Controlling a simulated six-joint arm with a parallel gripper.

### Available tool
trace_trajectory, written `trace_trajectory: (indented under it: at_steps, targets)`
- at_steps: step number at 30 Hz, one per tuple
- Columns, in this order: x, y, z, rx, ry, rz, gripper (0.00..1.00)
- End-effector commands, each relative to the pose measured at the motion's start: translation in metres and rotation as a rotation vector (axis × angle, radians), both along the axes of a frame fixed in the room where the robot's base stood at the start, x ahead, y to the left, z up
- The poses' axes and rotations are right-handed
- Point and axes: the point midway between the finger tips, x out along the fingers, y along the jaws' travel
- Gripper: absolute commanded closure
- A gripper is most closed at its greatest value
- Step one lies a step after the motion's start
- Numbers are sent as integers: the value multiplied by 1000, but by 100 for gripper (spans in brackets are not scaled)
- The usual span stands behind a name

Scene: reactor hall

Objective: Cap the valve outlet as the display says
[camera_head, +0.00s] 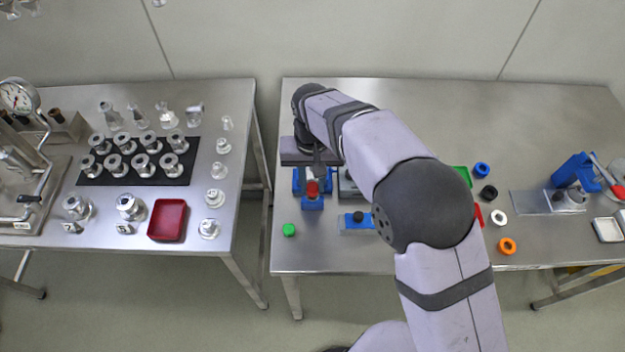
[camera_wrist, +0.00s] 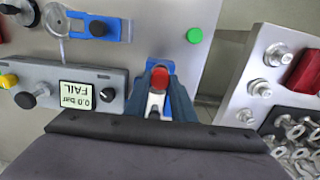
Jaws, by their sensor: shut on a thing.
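My gripper (camera_head: 319,168) is over the blue fixture (camera_head: 312,203) on the right-hand table, largely hidden by my arm. The display (camera_wrist: 77,96) reads "0.0 bar FAIL" upside down in the wrist view. A green cap (camera_head: 288,230) lies alone at the table's front left.
Blue (camera_head: 482,170), black (camera_head: 488,192), white (camera_head: 498,217) and orange (camera_head: 507,246) rings or caps lie to the right of my arm. The left table holds a dark mat (camera_head: 92,180) with several metal fittings and a red tray (camera_head: 167,220). A gap separates the tables.

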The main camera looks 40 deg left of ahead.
Motion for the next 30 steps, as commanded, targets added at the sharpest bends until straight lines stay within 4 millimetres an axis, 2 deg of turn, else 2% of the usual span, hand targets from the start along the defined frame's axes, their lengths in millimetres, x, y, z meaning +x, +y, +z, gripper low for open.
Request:
trace_trajectory:
  at_steps: [30]
  targets:
    - [0, 0, -8, 0, 0, 0, 98]
